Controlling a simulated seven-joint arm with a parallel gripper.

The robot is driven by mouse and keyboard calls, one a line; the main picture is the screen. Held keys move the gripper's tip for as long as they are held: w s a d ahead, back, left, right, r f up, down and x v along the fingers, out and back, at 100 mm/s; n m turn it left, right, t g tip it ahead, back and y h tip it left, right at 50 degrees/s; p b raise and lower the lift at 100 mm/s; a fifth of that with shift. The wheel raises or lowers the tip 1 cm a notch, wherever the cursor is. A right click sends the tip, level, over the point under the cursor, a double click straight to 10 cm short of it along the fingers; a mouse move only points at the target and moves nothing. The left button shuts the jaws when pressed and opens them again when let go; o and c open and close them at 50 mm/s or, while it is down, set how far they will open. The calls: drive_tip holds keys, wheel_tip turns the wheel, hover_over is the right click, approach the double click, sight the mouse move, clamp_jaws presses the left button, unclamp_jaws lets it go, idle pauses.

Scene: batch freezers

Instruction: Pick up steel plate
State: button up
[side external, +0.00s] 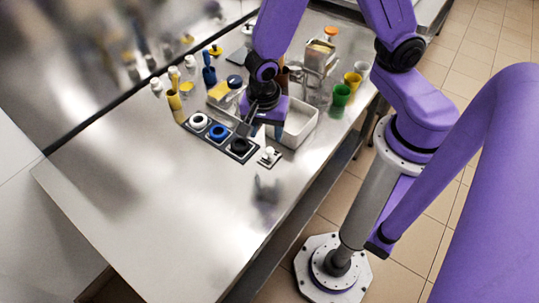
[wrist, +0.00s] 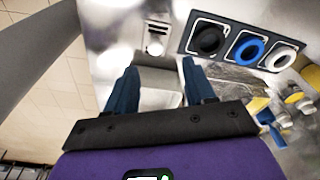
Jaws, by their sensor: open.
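My gripper (wrist: 160,75) is open and empty, pointing down over the steel worktop. In the side view my gripper (side external: 262,128) hangs between the dark panel of rings and a pale rectangular tray (side external: 300,124). In the wrist view the tray (wrist: 158,86) lies between and below the blue fingers. A grey, shiny, flat piece (wrist: 228,76) that looks like the steel plate lies just right of the right finger, below the rings. Part of it is hidden by the finger. In the side view I cannot make it out behind my gripper.
A dark panel holds black (side external: 240,146), blue (side external: 217,132) and white (side external: 199,121) rings; a small white switch (side external: 268,156) sits beside it. Bottles (side external: 175,101) stand left. A green cup (side external: 340,97) and yellow cup (side external: 352,80) stand right. The front worktop is clear.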

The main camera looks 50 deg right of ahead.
sight(269, 150)
wheel_tip(269, 150, down, 2)
drive_tip(key=shift+d, duration=0.1)
drive_tip(key=shift+s+d+f, duration=0.15)
drive_tip(key=shift+f, duration=0.8)
drive_tip(key=shift+s+d+f, duration=0.1)
drive_tip(key=shift+f, duration=1.55)
clamp_jaws()
